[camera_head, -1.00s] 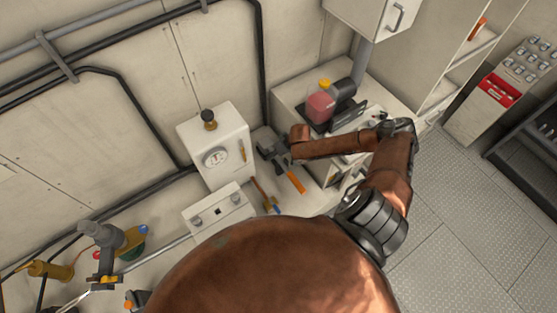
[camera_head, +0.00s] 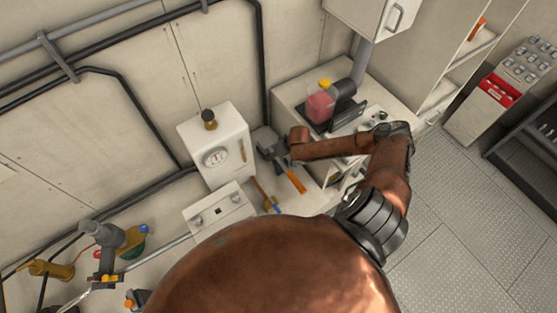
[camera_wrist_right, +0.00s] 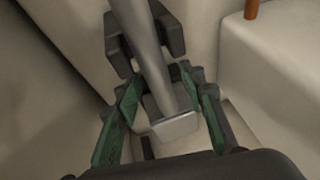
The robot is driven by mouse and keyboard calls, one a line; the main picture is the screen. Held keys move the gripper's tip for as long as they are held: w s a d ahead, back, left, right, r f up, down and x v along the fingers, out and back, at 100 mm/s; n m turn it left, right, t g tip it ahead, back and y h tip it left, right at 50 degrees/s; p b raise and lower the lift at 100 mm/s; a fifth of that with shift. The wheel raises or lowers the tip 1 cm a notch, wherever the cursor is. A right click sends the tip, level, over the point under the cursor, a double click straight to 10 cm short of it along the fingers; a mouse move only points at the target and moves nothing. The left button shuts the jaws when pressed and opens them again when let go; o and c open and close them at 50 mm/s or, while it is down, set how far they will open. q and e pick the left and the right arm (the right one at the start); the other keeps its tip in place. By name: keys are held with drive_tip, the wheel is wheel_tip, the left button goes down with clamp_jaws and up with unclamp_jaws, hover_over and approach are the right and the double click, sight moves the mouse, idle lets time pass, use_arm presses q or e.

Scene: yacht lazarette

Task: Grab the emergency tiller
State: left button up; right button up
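The emergency tiller is a grey metal bar (camera_wrist_right: 148,60) with a square block at its near end in the right wrist view. In the head view my right gripper (camera_head: 279,156) is small and dark at the forearm's left end, beside an orange grip (camera_head: 297,182) and a grey block (camera_head: 268,139). My forearm partly covers this spot, so how these parts join is hard to see. My left gripper cannot be made out.
A white box (camera_head: 236,148) with a dial stands left of the right gripper. A red jug (camera_head: 320,107) stands behind my forearm. A lower white box (camera_head: 219,212) is in front. Pump-like gear (camera_head: 102,237) is at lower left. Open floor (camera_head: 450,190) is at right.

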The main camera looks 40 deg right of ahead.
drive_tip(key=shift+c, duration=0.4)
clamp_jaws()
drive_tip(key=shift+w+r, duration=0.1)
idle(0.3)
